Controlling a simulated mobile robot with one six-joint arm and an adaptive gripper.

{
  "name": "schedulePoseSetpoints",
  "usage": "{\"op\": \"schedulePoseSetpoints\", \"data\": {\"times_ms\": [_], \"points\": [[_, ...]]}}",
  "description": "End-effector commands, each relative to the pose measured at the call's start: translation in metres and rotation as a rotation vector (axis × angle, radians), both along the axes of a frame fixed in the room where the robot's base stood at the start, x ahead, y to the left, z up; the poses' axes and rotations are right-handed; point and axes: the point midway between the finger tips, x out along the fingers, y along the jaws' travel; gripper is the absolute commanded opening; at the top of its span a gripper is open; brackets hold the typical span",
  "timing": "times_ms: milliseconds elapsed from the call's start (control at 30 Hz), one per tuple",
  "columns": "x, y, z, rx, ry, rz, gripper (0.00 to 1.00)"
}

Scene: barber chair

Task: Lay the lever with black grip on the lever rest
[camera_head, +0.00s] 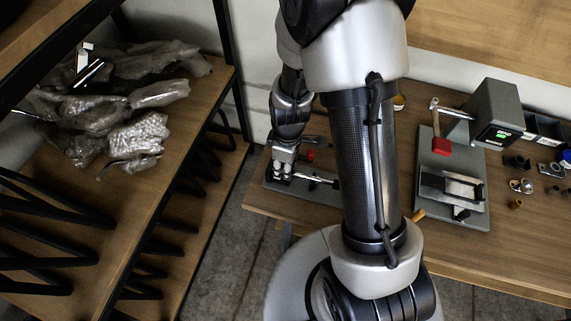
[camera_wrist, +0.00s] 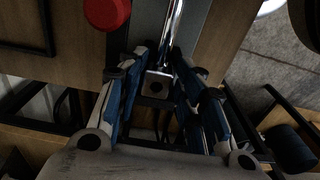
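In the wrist view, the lever shows as a bright metal rod (camera_wrist: 175,25) with a dark, square-ended grip (camera_wrist: 157,86) near the picture's middle. My gripper (camera_wrist: 162,65) has its two blue-padded fingers on either side of this grip. Whether both pads press on it is unclear. In the head view, my gripper (camera_head: 284,172) is low over the left end of a grey base plate (camera_head: 322,184), at the rod's (camera_head: 316,178) left end. The grip is hardly visible there. My arm covers the right part of that plate. I cannot make out the lever rest for certain.
A red knob (camera_wrist: 107,12) is close beyond the left finger; it also shows in the head view (camera_head: 310,155). Small parts lie at far right. A shelf (camera_head: 190,150) stands left.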

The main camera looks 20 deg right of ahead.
Motion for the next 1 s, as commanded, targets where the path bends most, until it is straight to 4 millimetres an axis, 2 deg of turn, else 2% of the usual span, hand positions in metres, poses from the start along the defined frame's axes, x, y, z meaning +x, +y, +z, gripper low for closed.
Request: {"op": "schedulePoseSetpoints", "data": {"times_ms": [133,267,600,700,1000], "points": [[-0.002,0.0,0.003,0.0,0.005,0.0,0.34],[-0.001,0.0,0.016,0.0,0.004,0.0,0.34],[-0.001,-0.002,0.094,0.0,-0.004,-0.001,0.34],[-0.002,-0.003,0.111,0.0,-0.002,0.0,0.34],[-0.003,-0.003,0.145,0.0,-0.015,-0.029,0.34]]}}
